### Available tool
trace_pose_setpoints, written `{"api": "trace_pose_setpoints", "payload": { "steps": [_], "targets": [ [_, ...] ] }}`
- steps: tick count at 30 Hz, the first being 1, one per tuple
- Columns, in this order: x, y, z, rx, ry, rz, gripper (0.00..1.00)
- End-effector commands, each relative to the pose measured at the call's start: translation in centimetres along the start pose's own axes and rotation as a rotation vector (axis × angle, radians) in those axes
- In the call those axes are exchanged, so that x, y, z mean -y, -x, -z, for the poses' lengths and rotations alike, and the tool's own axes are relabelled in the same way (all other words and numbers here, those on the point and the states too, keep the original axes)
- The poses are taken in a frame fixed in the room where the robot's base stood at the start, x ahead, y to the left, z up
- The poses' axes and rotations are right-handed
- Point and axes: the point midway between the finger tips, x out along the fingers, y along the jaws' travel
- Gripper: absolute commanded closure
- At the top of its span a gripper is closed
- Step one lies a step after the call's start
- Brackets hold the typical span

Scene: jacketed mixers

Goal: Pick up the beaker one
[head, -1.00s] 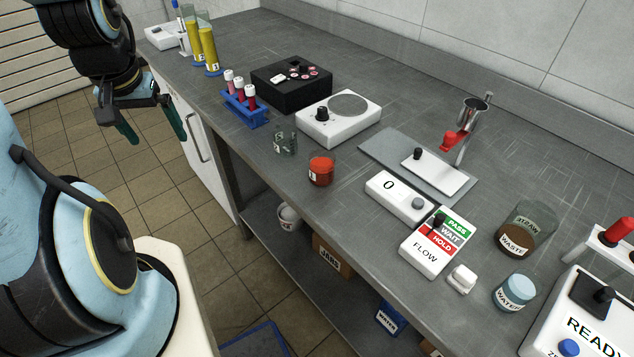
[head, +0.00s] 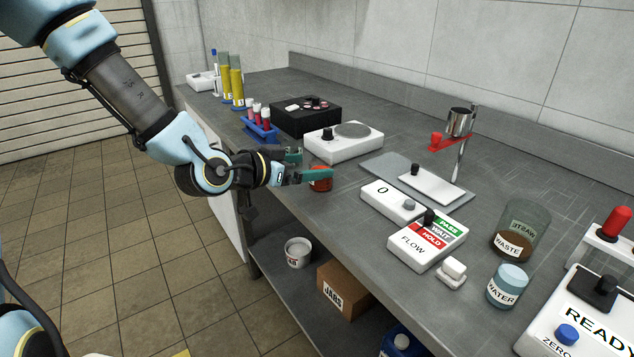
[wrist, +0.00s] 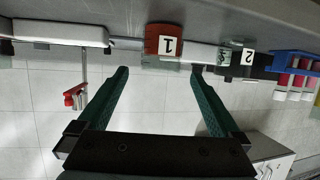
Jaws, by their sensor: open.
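Beaker one (head: 321,186) is a small glass beaker of red liquid near the front edge of the bench in the head view. One finger covers part of it. In the wrist view, which looks upside down, beaker one (wrist: 150,40) shows its label "1" beyond and between the fingertips. My gripper (head: 317,165) is open at bench height, with its green fingers pointing at the beaker from the left. In the wrist view the gripper (wrist: 160,70) is empty, and the beaker appears roughly centred ahead of it. Whether a finger touches the glass cannot be told.
A beaker labelled 2 (wrist: 247,57) stands close to one finger. A blue rack (head: 260,131) of red tubes, a black box (head: 305,117) and a white hotplate (head: 343,143) stand behind. A white scale unit (head: 390,203) is to the right.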

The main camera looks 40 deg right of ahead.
Motion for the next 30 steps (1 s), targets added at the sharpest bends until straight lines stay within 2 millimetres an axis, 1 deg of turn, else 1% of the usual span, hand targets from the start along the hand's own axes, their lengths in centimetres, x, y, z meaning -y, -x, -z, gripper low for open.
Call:
{"api": "trace_pose_setpoints", "payload": {
  "steps": [1,3,11,19,23,29,30],
  "targets": [
    [-0.1,-0.8,0.1,0.0,0.001,-0.003,0.0],
    [-0.1,-1.7,0.1,0.0,0.001,-0.002,0.0],
    [0.0,-3.5,0.2,0.002,0.002,0.0,0.0],
    [0.1,-7.1,0.2,0.003,0.002,0.001,0.0],
    [0.1,-7.8,0.1,0.003,0.001,0.001,0.0],
    [0.1,-7.8,0.1,0.003,0.0,0.001,0.0],
    [0.1,-7.8,0.1,0.003,0.0,0.001,0.05]
  ]
}}
